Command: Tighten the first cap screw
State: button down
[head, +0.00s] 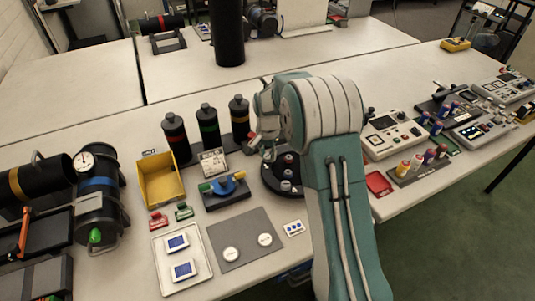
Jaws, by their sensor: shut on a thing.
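A dark round piece (272,184) lies on the bench just left of my arm, marked with a white letter. Light round heads, which look like cap screws (286,186), show on its top. My gripper (268,155) points down at the rear left edge of this piece. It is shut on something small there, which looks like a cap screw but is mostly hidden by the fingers. My arm covers the right side of the piece. How deep the screws sit is too small to tell.
Three black bottles (208,128) stand close behind and left of my gripper. A yellow bin (160,179), a blue-handled valve (226,185) and a grey mat (245,238) lie to the left. Instruments (395,134) and small bottles crowd the right. A black post (227,35) rises behind.

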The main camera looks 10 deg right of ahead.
aim_at(266, 155)
jog(key=shift+w+a+r+m, duration=0.1)
jog(key=shift+r+m, duration=0.05)
jog(key=shift+m, duration=0.85)
jog(key=shift+w+r+m, duration=0.1)
jog(key=shift+m, duration=0.9)
jog(key=shift+c, duration=1.9)
grip_release()
jog(key=shift+s+f, duration=0.1)
notch_tip(266, 155, up, 12)
jog(key=shift+a, duration=0.1)
